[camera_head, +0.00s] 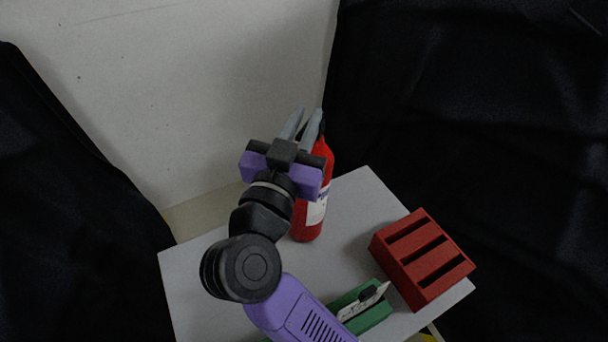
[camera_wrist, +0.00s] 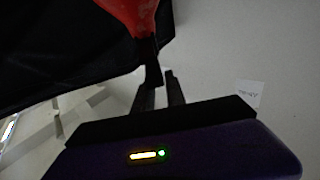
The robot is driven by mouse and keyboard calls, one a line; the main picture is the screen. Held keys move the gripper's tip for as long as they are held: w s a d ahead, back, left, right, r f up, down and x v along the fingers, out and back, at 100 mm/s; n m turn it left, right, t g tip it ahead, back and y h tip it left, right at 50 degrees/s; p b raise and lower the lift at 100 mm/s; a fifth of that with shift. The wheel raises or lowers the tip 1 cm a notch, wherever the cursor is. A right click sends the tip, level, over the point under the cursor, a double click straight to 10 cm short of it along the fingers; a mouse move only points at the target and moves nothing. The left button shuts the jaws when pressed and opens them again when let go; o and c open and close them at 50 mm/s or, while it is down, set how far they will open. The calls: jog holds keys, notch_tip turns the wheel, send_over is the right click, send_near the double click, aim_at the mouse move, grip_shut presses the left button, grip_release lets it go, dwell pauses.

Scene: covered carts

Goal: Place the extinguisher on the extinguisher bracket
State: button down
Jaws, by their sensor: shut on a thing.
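The extinguisher (camera_head: 316,208) is a red cylinder with a white label and a black top. It is upright over the grey table top in the head view; whether its base touches the table is unclear. My gripper (camera_head: 304,122) is shut on the extinguisher at its black top. In the wrist view, the red body of the extinguisher (camera_wrist: 130,14) shows at the top, with its dark neck reaching down to the fingers of my gripper (camera_wrist: 161,84). My arm hides part of the extinguisher's left side. I cannot pick out an extinguisher bracket in either view.
The grey table (camera_head: 345,215) has free room around the extinguisher. A red slotted block (camera_head: 385,247) stands at the right edge. A green holder (camera_head: 372,317) with a white and black item is at the front. Dark cloth (camera_head: 460,120) hangs on both sides; a pale wall (camera_head: 180,90) is behind.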

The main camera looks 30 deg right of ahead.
jog(key=shift+g+y, duration=0.3)
jog(key=f, duration=0.5)
jog(key=shift+w+d, duration=0.25)
notch_tip(320, 180, up, 20)
jog(key=p, duration=0.2)
jog(key=shift+w+a+r+n+p, duration=0.15)
jog(key=shift+w+a+n+p, duration=0.15)
jog(key=shift+p, duration=0.1)
jog(key=shift+c, duration=2.2)
grip_release()
